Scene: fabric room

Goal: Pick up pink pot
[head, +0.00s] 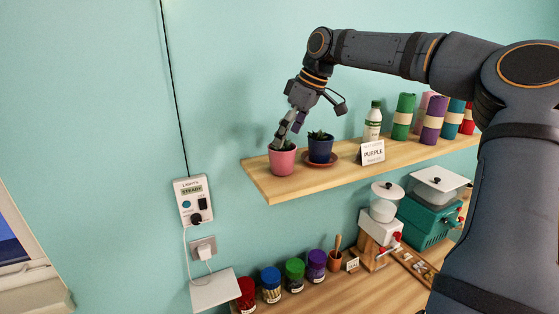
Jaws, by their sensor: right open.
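The pink pot (282,161) stands upright near the left end of the wooden wall shelf (275,191). My right gripper (287,130) points down at the pot, with its fingertips at or just above the rim. The gripper is open, and whether it touches the pot I cannot tell. The fingers partly hide the top of the pot and anything in it. My left gripper is not in view.
A dark blue pot (320,150) with a plant stands on a reddish saucer close to the right. Beyond are a PURPLE sign (372,153), a white bottle (373,121) and several coloured rolls. Jars (294,274) and machines stand below.

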